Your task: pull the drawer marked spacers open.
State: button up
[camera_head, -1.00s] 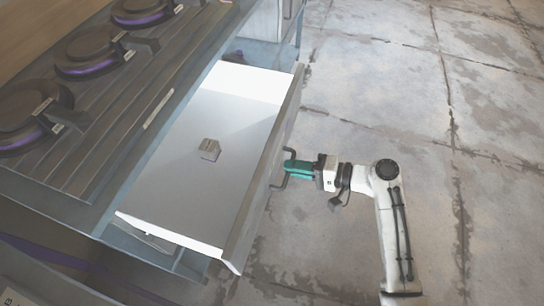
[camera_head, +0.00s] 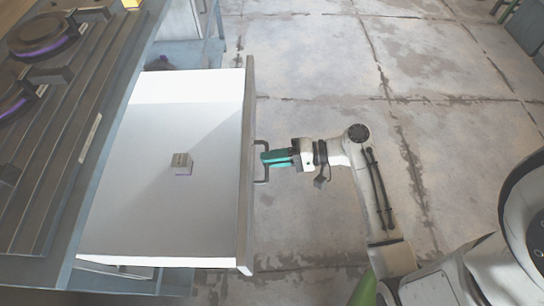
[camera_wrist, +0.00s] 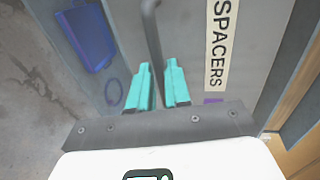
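The drawer (camera_head: 150,220) is far out of the bench, its pale inside showing in the head view. A small grey block (camera_head: 181,163) lies in it. The drawer's front (camera_head: 247,190) carries a dark bar handle (camera_head: 258,147). The label SPACERS (camera_wrist: 217,45) shows on this front in the wrist view. My gripper (camera_head: 266,158) has teal fingers at the handle. In the wrist view its fingertips (camera_wrist: 158,72) lie close on both sides of the handle bar (camera_wrist: 152,30), shut on it; the fingers hide part of the bar.
The bench top (camera_head: 75,130) at the left bears dark round devices (camera_head: 40,36) with purple bands. A blue bin-like object (camera_wrist: 86,38) shows in the wrist view. The concrete floor (camera_head: 320,60) right of the drawer is clear around my arm.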

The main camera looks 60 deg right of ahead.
jog(key=o, duration=0.3)
jog(key=shift+o, duration=0.2)
jog(key=v, duration=1)
jog(key=shift+s+d, duration=0.2)
jog(key=shift+s, duration=0.15)
jog(key=s+a+f+n+g+h+p, duration=0.25)
jog(key=a+n+g+h+p, duration=0.35)
jog(key=a+g, duration=0.4)
jog(key=r+n+h, duration=0.1)
jog(key=s+r+n+g+h+p, duration=0.1)
jog(key=r+n, duration=0.1)
jog(key=s+r+n+h+p, duration=0.1)
jog(key=r, duration=0.1)
jog(key=shift+s+a+n+g, duration=0.15)
jog(key=shift+a+n+g, duration=0.15)
jog(key=shift+a, duration=0.05)
